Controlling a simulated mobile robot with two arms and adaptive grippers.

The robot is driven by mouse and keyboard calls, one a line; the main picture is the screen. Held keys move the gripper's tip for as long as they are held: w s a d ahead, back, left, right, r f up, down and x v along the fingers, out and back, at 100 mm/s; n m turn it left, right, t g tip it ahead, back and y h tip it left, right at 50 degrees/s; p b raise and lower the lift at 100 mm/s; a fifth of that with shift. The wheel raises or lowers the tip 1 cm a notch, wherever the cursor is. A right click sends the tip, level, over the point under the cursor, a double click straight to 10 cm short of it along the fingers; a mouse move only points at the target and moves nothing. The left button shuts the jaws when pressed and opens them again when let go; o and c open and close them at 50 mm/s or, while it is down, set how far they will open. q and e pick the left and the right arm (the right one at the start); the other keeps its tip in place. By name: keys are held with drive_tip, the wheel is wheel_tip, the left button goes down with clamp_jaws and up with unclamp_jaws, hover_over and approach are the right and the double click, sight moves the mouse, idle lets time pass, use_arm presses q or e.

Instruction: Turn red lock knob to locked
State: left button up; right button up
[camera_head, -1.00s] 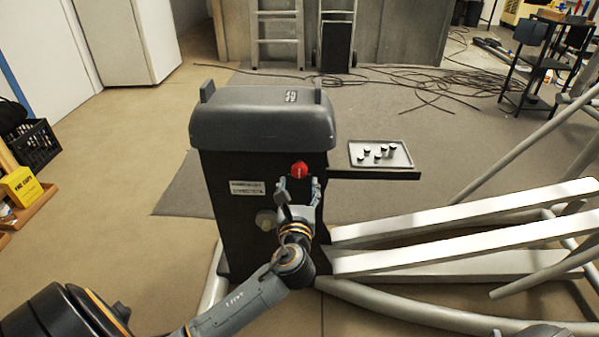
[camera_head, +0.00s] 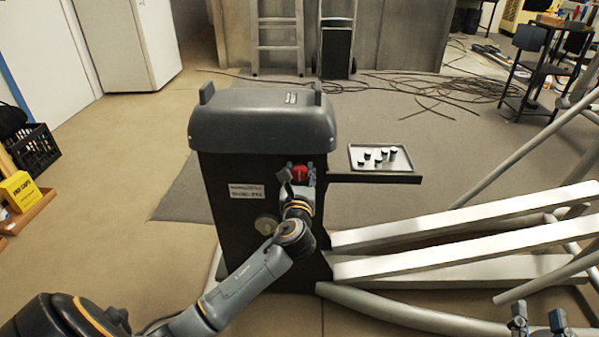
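The red lock knob (camera_head: 300,173) is on the dark front face of the console (camera_head: 232,222), just below its grey lid. My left gripper (camera_head: 300,170) is at the knob, with one finger on each side of it. The knob's red face shows between the fingers. I cannot tell whether the fingers touch it, and its lower part is hidden by the gripper. My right gripper (camera_head: 538,316) shows at the bottom right edge, its two fingertips apart with nothing between them.
A side shelf with a tray (camera_head: 398,164) of small pieces juts out to the right. White beams (camera_head: 460,225) and grey tubes extend right from the console.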

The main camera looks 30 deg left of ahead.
use_arm(q)
drive_tip(key=c, duration=0.5)
drive_tip(key=shift+o, duration=0.2)
